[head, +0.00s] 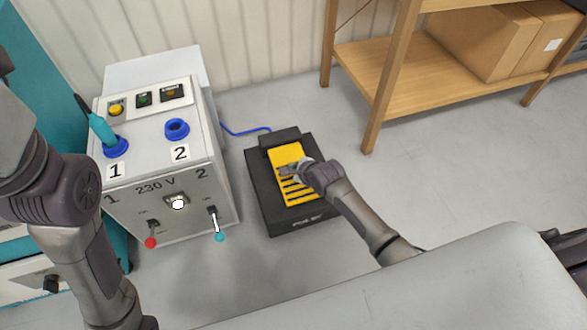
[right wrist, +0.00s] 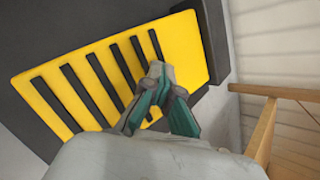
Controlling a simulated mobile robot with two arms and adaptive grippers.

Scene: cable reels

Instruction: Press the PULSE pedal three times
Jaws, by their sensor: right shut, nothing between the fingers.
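The PULSE pedal is a yellow plate (head: 294,190) with black ribs in a black housing (head: 264,208) on the floor, in the middle of the head view. A blurred label is on its front edge. My right gripper (head: 287,170) is shut and empty, over the upper part of the yellow plate. In the right wrist view the shut fingertips (right wrist: 156,68) lie over the ribbed yellow plate (right wrist: 190,48), near its right end. I cannot tell whether they touch it.
A white cabinet (head: 222,183) marked 230 V stands left of the pedal, with sockets 1 and 2, a teal plug (head: 102,128) at socket 1, and levers. A blue cable (head: 243,132) runs to the pedal. A wooden shelf (head: 402,85) with boxes (head: 480,40) stands upper right.

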